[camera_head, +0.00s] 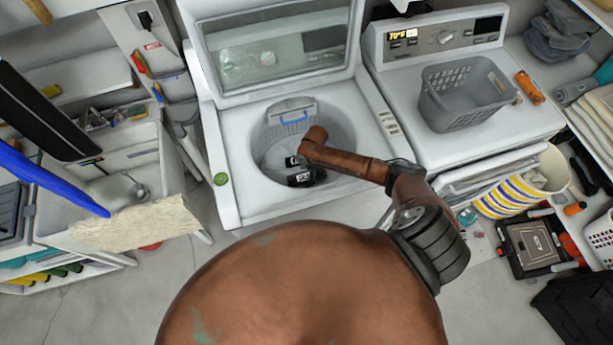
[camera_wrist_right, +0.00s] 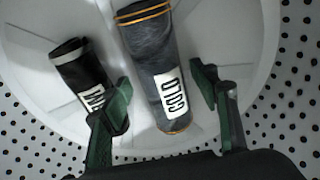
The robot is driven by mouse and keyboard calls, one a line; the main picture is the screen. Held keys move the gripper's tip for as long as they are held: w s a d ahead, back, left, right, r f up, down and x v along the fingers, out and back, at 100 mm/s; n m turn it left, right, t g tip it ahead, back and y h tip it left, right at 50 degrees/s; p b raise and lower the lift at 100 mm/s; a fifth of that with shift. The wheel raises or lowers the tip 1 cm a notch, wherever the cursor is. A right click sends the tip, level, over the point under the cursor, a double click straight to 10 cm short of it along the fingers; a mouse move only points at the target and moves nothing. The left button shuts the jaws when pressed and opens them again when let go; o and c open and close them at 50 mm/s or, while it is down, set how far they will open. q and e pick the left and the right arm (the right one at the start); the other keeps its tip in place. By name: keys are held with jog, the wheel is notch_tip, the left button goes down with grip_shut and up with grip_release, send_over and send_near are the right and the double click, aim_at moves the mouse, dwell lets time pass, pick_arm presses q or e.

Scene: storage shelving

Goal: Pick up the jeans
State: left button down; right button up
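In the right wrist view, a dark grey rolled garment (camera_wrist_right: 158,65) with gold bands at its ends and a white label lies in the white drum; it looks like the rolled jeans. A black rolled garment (camera_wrist_right: 85,75) with a pale band and white label lies left of it. My right gripper (camera_wrist_right: 160,82) is open, its green fingers on either side of the grey roll, with nothing visibly gripped. In the head view, my right arm reaches into the washer drum (camera_head: 342,128); dark shapes with white marks below the wrist are too small to tell apart. My left gripper is not in view.
The washer's lid (camera_head: 270,50) stands open behind the drum. A dryer (camera_head: 510,125) at right carries a grey basket (camera_head: 465,110) and an orange bottle (camera_head: 529,88). A sink (camera_head: 130,160) stands at left. A striped basket (camera_head: 515,198) and a toolbox (camera_head: 532,243) are at lower right.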

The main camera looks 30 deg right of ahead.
jog(key=c, duration=1.3)
